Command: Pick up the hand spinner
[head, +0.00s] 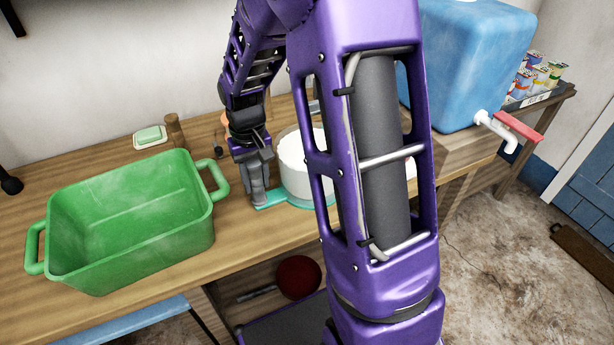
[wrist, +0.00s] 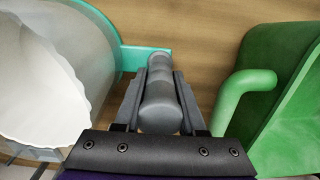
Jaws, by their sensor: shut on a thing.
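The hand spinner (head: 300,165) looks like a round tub with a clear outer wall, white inside, and a teal base with a flat arm sticking out to the left. It stands on the wooden bench, and my arm hides its right part. In the wrist view the tub (wrist: 85,45) fills the left side. A grey rounded grip (wrist: 160,95) stands at the end of its teal arm (wrist: 146,58). My gripper (head: 258,190) points down at the arm's end, shut on this grey grip, with one finger on each side.
A green basin (head: 125,225) with loop handles stands close on the left; one handle is near my gripper. A soap dish (head: 150,137) and small items lie behind. A blue water tank (head: 470,65) with a tap stands at right. A red ball (head: 298,277) is on the lower shelf.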

